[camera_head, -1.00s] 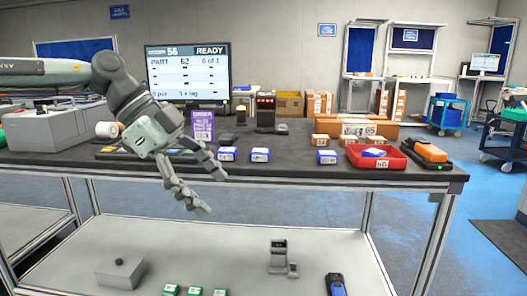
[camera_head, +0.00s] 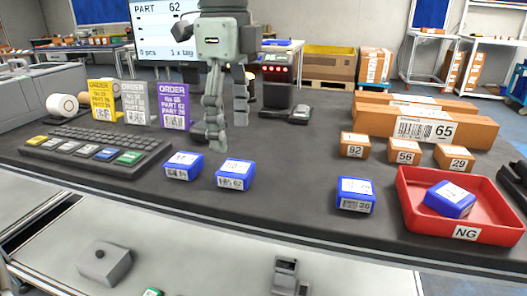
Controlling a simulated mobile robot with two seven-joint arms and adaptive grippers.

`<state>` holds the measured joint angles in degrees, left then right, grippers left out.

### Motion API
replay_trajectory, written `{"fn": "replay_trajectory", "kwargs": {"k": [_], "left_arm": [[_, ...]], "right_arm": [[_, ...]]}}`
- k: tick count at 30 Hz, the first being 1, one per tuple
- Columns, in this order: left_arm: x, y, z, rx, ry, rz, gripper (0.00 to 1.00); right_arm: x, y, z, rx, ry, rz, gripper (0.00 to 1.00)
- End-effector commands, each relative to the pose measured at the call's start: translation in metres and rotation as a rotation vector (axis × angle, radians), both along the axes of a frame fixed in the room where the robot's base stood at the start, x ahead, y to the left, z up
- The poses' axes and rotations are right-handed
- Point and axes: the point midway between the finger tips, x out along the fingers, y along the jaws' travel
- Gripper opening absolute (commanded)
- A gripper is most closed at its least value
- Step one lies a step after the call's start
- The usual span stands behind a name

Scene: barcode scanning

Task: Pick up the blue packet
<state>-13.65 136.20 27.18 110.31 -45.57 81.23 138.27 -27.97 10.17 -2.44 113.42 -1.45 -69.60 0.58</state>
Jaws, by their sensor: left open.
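Three blue packets with white labels lie on the dark tabletop: a left one (camera_head: 183,166), one marked 62 (camera_head: 236,175), and one marked 26 (camera_head: 356,195). Another blue packet (camera_head: 449,199) lies tilted in the red NG tray (camera_head: 464,232). My left gripper (camera_head: 228,136) is open and empty, pointing down. Its fingers appear above and behind the left packet and the packet marked 62, apart from both.
A keyboard (camera_head: 95,146) and yellow, grey and purple order cards (camera_head: 173,107) stand at left. Small orange boxes (camera_head: 404,151) and long boxes (camera_head: 425,126) stand at right. A device with red lights (camera_head: 277,82) is behind the gripper. The tabletop between the packets is clear.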

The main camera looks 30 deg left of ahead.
Motion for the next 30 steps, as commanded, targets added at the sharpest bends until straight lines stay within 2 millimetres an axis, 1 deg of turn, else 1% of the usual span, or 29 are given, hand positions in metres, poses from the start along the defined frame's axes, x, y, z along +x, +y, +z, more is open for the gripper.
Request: {"fn": "replay_trajectory", "kwargs": {"k": [2,5,14,17,18,21,24,29,30], "left_arm": [[0.0,0.0,0.0,0.001,0.0,0.0,0.72],[-0.001,0.0,-0.007,0.001,0.002,0.0,0.72],[-0.003,0.003,-0.042,-0.002,0.005,-0.001,0.72],[-0.004,0.005,-0.057,-0.003,0.004,-0.001,0.72],[-0.004,0.005,-0.064,0.0,0.005,-0.002,0.72],[-0.003,0.005,-0.074,0.0,0.002,0.001,0.72],[-0.003,0.005,-0.078,0.0,0.0,0.0,0.72],[-0.003,0.005,-0.078,0.0,-0.001,0.0,0.72],[-0.003,0.005,-0.078,0.0,-0.001,0.0,0.71]], "right_arm": [[-0.002,0.0,-0.001,0.0,0.003,0.0,0.68],[-0.004,0.0,-0.002,0.0,0.007,0.0,0.68],[-0.009,0.001,-0.003,0.005,0.015,0.001,0.68],[-0.011,0.004,-0.018,0.013,0.027,0.0,0.68],[-0.01,0.004,-0.02,0.014,0.027,0.001,0.68],[-0.009,0.004,-0.021,0.015,0.023,0.0,0.68],[-0.009,0.003,-0.022,0.015,0.023,0.0,0.68],[-0.009,0.003,-0.022,0.014,0.023,0.0,0.68],[-0.009,0.003,-0.022,0.014,0.023,0.0,0.68]]}}
